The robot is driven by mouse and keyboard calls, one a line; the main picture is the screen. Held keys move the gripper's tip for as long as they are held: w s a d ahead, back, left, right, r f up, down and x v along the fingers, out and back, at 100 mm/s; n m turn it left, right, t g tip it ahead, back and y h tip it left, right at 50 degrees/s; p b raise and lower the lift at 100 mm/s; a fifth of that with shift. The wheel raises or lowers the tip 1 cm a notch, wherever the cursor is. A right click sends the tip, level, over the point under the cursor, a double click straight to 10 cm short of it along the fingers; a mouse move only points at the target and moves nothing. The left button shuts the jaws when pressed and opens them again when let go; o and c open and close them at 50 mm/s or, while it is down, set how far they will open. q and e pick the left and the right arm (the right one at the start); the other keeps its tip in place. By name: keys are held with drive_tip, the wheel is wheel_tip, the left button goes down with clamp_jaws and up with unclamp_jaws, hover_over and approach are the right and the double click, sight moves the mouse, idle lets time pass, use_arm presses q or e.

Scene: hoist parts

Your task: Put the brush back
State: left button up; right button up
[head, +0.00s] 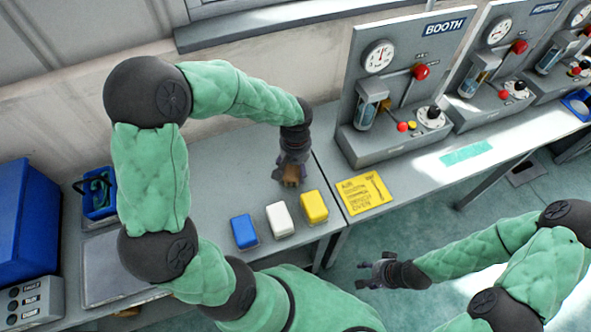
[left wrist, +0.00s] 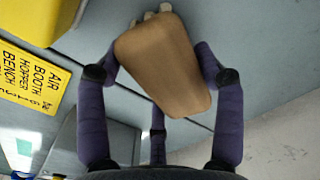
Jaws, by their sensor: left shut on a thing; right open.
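The brush (head: 290,174) is a brown wooden block in my left gripper (head: 287,168), over the grey bench behind the white and yellow blocks. In the left wrist view the brush (left wrist: 165,65) sits between the purple fingers of the left gripper (left wrist: 158,68), tilted, with pale bristle tips at its top end. I cannot tell whether it touches the bench. My right gripper (head: 378,272) is open and empty, low in front of the bench over the floor.
Blue (head: 244,232), white (head: 279,219) and yellow (head: 314,207) blocks stand along the bench's front edge. A yellow text card (head: 364,193) lies to their right. The booth panel (head: 400,85) stands behind it. A blue tray (head: 98,196) and a large blue bin (head: 25,225) are at left.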

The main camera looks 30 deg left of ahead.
use_arm(q)
drive_tip(key=shift+w+f, duration=0.1)
drive_tip(key=shift+f, duration=0.35)
drive_tip(key=shift+f, duration=0.15)
drive_tip(key=o, duration=1.1)
wheel_tip(320, 180, up, 12)
drive_tip(key=p, duration=0.4)
